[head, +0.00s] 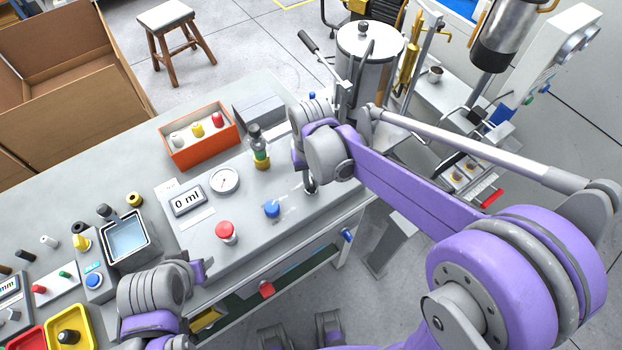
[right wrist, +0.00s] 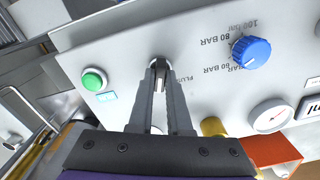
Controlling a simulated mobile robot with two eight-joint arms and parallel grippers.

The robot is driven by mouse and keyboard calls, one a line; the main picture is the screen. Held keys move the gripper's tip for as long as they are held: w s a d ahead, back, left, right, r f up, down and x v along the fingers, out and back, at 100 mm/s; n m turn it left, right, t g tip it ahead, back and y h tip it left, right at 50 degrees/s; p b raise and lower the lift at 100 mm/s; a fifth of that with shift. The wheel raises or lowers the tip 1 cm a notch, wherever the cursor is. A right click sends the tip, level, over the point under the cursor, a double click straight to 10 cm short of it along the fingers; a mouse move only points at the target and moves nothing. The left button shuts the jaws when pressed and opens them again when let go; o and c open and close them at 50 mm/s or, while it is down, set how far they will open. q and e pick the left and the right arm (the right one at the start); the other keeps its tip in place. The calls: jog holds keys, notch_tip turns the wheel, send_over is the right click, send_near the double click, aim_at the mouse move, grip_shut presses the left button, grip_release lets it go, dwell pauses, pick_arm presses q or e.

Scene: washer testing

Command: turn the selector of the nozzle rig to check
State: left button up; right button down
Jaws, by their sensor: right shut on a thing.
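The nozzle rig (head: 190,242) is a light grey panel box on the bench, with a display, a gauge and knobs. In the right wrist view the selector (right wrist: 160,63) is a small knob on a pale round base, mostly hidden between the fingers. My right gripper (right wrist: 160,72) is shut on it. Printed letters beside it are partly covered, so I cannot read its setting. In the head view my right wrist hides most of this spot. My left gripper (head: 203,270) is over the rig's front left edge, apart from the selector; its jaw opening is unclear.
A blue knob (right wrist: 251,52) with bar markings and a green button (right wrist: 94,79) flank the selector. A red knob (head: 226,232), a gauge (head: 224,180) and a 0 ml display (head: 187,201) sit on the panel. An orange box (head: 202,155) and a water tub (head: 147,258) stand close by.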

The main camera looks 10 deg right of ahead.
aim_at(311, 182)
pick_arm(q)
jog(key=shift+f, duration=0.35)
pick_arm(e)
jog(key=m, duration=0.4)
jog(key=shift+m, duration=0.3)
pick_arm(q)
jog(key=shift+s, duration=0.1)
pick_arm(e)
jog(key=c, duration=0.9)
grip_release()
jog(key=shift+o, duration=0.2)
pick_arm(q)
jog(key=shift+r, duration=0.55)
pick_arm(e)
notch_tip(311, 182, up, 11)
jog(key=shift+f, duration=0.1)
